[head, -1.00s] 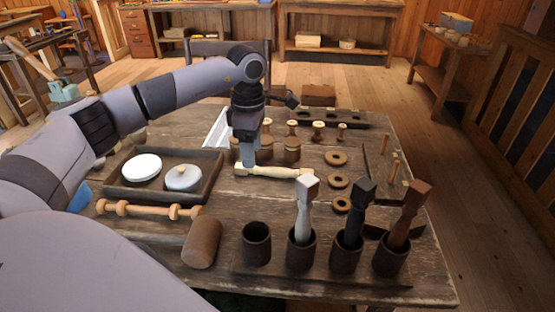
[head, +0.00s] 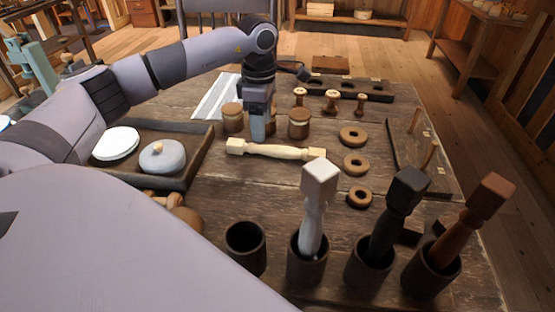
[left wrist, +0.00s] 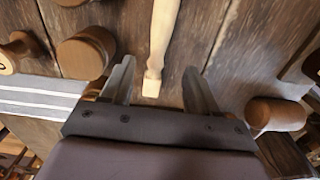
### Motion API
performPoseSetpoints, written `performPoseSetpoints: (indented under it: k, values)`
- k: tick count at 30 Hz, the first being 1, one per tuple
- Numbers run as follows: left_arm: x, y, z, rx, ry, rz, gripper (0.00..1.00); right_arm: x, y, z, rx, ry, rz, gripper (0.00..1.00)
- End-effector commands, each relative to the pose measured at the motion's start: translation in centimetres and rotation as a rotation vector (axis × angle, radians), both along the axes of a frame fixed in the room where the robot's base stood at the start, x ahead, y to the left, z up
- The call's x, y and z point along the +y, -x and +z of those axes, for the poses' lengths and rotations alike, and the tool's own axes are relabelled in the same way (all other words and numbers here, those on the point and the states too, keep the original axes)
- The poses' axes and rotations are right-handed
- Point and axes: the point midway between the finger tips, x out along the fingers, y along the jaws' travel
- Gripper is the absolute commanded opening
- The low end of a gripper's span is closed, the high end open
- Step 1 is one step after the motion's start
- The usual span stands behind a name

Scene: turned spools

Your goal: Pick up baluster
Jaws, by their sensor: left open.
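A pale wooden baluster (head: 275,150) lies flat on the table, its square ends pointing left and right in the head view. My left gripper (head: 257,138) points down just behind it in that view, toward its left half. In the left wrist view my left gripper (left wrist: 159,68) is open and empty. One square end of the pale baluster (left wrist: 163,35) shows between the spread fingers, with space on both sides. A white baluster (head: 313,205), a black one (head: 398,210) and a brown one (head: 474,215) stand tilted in dark cups. My right gripper is not in view.
An empty dark cup (head: 245,248) stands at the front. Banded wooden jars (head: 232,117) (head: 299,123) flank my left gripper. Wooden rings (head: 353,136) lie to the right, small spools (head: 331,102) behind.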

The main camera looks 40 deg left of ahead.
Motion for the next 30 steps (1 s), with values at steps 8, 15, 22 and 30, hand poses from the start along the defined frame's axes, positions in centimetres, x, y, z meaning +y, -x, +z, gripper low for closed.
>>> performPoseSetpoints:
  k: [8,15,22,30]
  values:
    - [0.1,0.0,-2.9,0.003,-0.001,0.000,0.60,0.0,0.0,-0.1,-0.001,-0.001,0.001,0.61]
    - [0.2,-0.1,-6.4,0.003,0.000,-0.001,0.60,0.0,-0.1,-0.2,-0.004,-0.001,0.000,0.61]
    - [0.2,-0.1,-7.2,0.001,0.000,0.000,0.60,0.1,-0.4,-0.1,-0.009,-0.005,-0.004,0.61]
    - [0.2,-0.1,-7.1,0.001,0.000,0.000,0.08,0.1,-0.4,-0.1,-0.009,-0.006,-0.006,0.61]
